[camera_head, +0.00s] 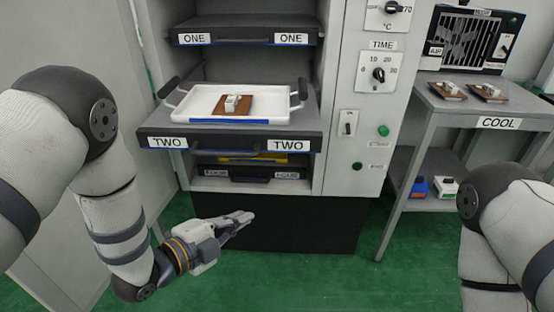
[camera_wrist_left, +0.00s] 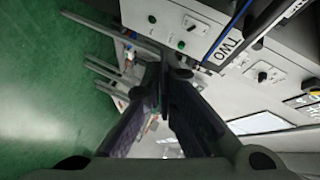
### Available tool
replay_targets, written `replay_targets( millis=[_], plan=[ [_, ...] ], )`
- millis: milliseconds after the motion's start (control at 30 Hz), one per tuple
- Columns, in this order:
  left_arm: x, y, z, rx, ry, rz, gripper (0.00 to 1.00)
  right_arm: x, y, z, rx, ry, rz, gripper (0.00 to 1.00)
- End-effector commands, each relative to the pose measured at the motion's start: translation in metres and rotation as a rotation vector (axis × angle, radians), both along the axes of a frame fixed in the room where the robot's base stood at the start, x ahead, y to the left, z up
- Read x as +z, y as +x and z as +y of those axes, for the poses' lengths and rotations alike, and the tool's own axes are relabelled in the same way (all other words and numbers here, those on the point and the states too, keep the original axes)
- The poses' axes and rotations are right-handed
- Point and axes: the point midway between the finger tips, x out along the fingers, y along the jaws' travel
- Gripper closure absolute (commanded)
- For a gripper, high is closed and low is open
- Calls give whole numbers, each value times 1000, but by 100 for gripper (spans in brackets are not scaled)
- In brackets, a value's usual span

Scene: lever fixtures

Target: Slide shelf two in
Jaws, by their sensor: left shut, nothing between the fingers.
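Shelf two (camera_head: 230,142) is a dark grey shelf with two TWO labels. It is pulled out of the cabinet, well forward of shelf one. A white tray (camera_head: 192,104) with dark handles sits on it, holding a brown board with a small white item. My left gripper (camera_head: 248,217) is shut and empty, below and in front of the shelf, apart from it. In the left wrist view the gripper's fingers (camera_wrist_left: 165,72) meet, and shelf two's labelled front (camera_wrist_left: 222,50) shows beyond them. My right arm shows at the right edge; its gripper is out of view.
Shelf one (camera_head: 245,33) is inside the cabinet above. A control panel (camera_head: 377,80) with dials, a switch and green buttons is right of the shelves. The COOL table (camera_head: 452,107) stands at right with small items on boards. Green floor is clear in front.

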Motion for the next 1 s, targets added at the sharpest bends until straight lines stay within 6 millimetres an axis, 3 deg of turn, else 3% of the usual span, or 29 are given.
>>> replay_targets(
  millis=[33, 100, 200, 367, 700, 1000],
  plan=[
    [30, 14, -13, -81, 38, -169, 100, -1, -1, 0, 0, 0, 4, 60],
    [61, 24, -26, -157, 80, -348, 100, -2, -1, 0, 0, -1, 5, 60],
    [78, 29, -34, -195, 104, -449, 100, -2, -2, 0, 0, -1, 7, 60],
    [78, 45, -52, -196, 103, -451, 100, -5, -5, 0, 0, 0, 18, 60],
    [75, 98, -104, -192, 103, -443, 100, -16, -16, 0, 1, -1, 56, 60],
    [76, 134, -102, -192, 104, -442, 100, -24, -24, 0, 2, -1, 82, 60]
  ],
)
